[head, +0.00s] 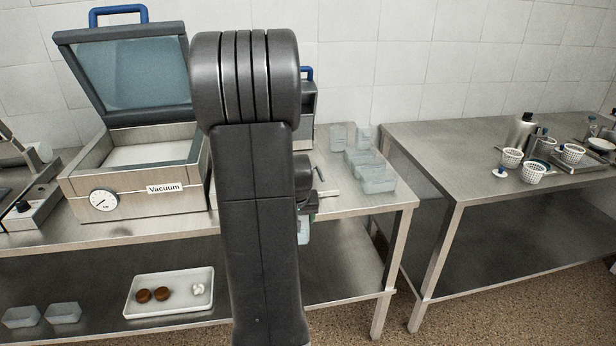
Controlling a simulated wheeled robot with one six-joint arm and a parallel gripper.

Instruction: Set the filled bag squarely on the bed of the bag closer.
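My arm fills the middle of the head view and hides much of the bench behind it. Only part of my gripper (310,200) shows at the arm's right side; its fingers are mostly hidden. A small pale, translucent greenish thing (304,231) shows just below it; I cannot tell whether this is the filled bag or whether it is gripped. A machine labelled "Vacuum" (135,190) stands on the left bench with its glass lid raised and a pale bed (150,150) inside. Which machine is the bag closer is not clear.
Another blue-handled machine (308,100) is mostly behind my arm. Several clear tubs (376,180) stand on the bench's right end. A grey device (30,205) is at far left. A white tray (140,309) lies below. The right table (450,150) holds baskets (532,173).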

